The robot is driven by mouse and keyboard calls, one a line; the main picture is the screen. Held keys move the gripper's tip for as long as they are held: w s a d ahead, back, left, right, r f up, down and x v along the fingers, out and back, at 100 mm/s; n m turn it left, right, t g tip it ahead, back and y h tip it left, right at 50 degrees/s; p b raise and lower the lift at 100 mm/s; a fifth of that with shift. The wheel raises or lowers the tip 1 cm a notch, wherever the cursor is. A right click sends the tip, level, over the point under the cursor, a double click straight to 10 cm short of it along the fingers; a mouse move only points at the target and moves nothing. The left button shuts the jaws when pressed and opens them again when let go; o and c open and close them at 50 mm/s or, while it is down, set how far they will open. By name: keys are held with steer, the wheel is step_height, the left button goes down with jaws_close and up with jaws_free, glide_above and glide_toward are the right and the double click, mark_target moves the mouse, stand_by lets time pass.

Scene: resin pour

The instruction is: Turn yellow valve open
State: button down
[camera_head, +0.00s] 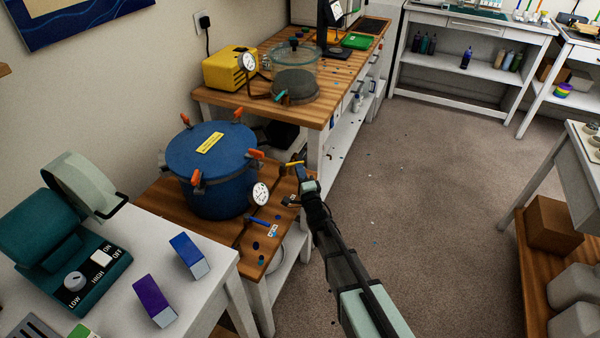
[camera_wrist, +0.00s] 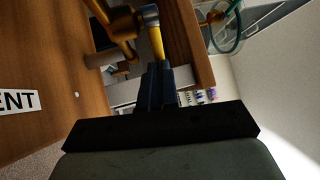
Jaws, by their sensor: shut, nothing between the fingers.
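The yellow valve handle (camera_head: 294,163) is at the right edge of the low wooden stand, right of the blue pressure pot (camera_head: 214,182). In the wrist view the yellow handle (camera_wrist: 157,42) runs from a grey hub down toward my fingertips, beside a brass fitting (camera_wrist: 122,22). My gripper (camera_head: 301,174) is at the handle's near end. In the wrist view my gripper (camera_wrist: 155,70) has its blue fingers closed together with nothing between them. The fingertips overlap the handle's end in view; I cannot tell if they touch it. The handle's base is partly hidden in the head view.
A blue-handled valve (camera_head: 257,221) and a round gauge (camera_head: 260,194) stand near the pot on the wooden stand (camera_head: 160,192). A taller wooden bench (camera_head: 322,95) is behind. A white table (camera_head: 125,265) is at front left. Open carpet (camera_head: 420,200) lies to the right.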

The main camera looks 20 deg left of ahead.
steer(key=shift+w+a+n+g+y, duration=0.1)
steer(key=shift+w+n+g+y, duration=0.3)
steer(key=shift+n+g+y, duration=0.4)
steer(key=shift+w+a+n+g+y, duration=0.15)
steer(key=shift+w+n+g+y, duration=0.4)
steer(key=shift+g, duration=0.45)
steer(key=shift+w+a+n+g+y, duration=0.1)
steer(key=shift+w+n+g+y, duration=0.2)
steer(key=shift+n+g+y, duration=0.5)
steer(key=shift+w+a, duration=0.7)
steer(key=shift+w, duration=0.1)
steer(key=shift+w+a, duration=0.4)
steer(key=shift+a, duration=0.15)
steer(key=shift+d, duration=0.1)
steer(key=d+f, duration=0.2)
steer(key=d, duration=1.2)
steer(key=shift+f, duration=0.4)
